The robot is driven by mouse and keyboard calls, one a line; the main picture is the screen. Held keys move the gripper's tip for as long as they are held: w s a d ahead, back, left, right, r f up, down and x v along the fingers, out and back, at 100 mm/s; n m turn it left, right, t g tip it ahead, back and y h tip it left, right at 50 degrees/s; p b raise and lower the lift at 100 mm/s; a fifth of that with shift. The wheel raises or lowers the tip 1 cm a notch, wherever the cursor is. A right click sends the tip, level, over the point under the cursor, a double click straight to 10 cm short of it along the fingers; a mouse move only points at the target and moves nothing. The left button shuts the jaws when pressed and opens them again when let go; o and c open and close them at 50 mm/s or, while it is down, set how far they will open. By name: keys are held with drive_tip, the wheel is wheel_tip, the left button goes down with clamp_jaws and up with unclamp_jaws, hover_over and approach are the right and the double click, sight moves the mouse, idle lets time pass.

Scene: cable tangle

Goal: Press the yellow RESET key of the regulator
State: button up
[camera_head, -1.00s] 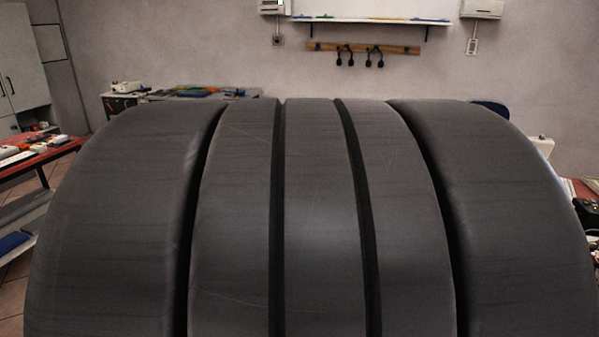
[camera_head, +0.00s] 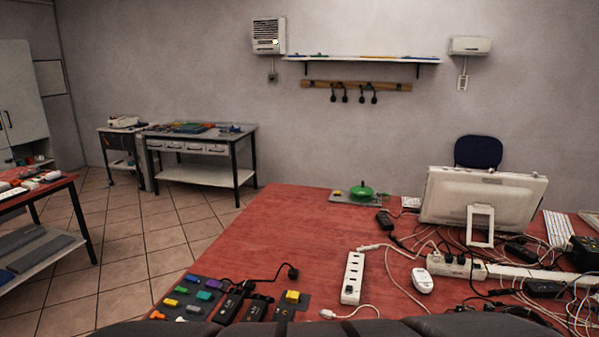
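No label reading RESET can be made out, and I cannot tell for sure which device is the regulator. On the far part of the red table (camera_head: 300,225) lies a grey plate (camera_head: 352,201) with a round green knob-like part (camera_head: 362,190) and a small yellow piece (camera_head: 337,193) at its left. Nearer, a yellow block (camera_head: 292,296) sits on a small dark plate. Left of it, a dark board (camera_head: 205,283) carries several coloured blocks, some yellow. My gripper is not in view.
A white monitor (camera_head: 483,200) stands at the back right. The table's left middle is clear. A wall heater (camera_head: 268,36) hangs behind.

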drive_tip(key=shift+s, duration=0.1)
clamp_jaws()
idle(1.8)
